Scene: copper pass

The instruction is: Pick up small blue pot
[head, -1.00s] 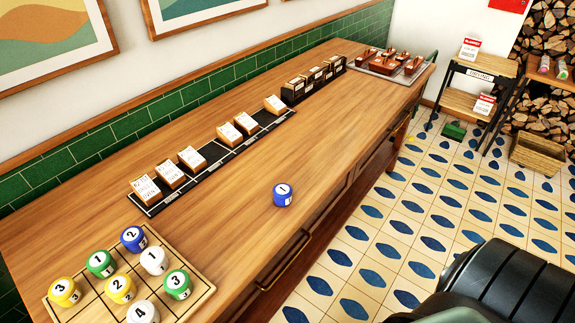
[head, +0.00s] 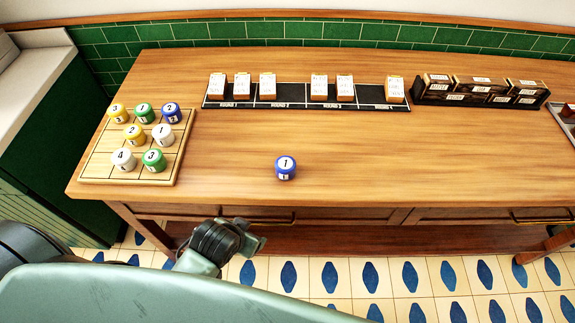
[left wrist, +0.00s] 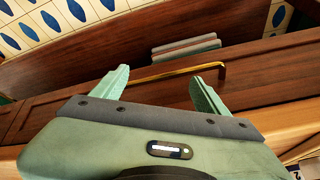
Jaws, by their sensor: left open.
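A small blue pot with a white lid marked 1 (head: 286,168) stands upright and alone on the bare wooden counter, near its front edge in the head view. A second blue pot, marked 2 (head: 172,113), sits on the gridded wooden board (head: 99,158) at the left. My left gripper (head: 252,239) is low in front of the counter, below and left of the lone blue pot and apart from it. In the left wrist view its two fingers (left wrist: 158,78) are spread with nothing between them, facing the counter's drawer front and brass handle. My right gripper is out of view.
Yellow, green and white pots share the board. A black strip with several cards (head: 300,102) and a dark rack of boxes (head: 480,100) line the back. The counter around the lone pot is clear. Its front edge and brass handle (head: 258,220) are near my left gripper.

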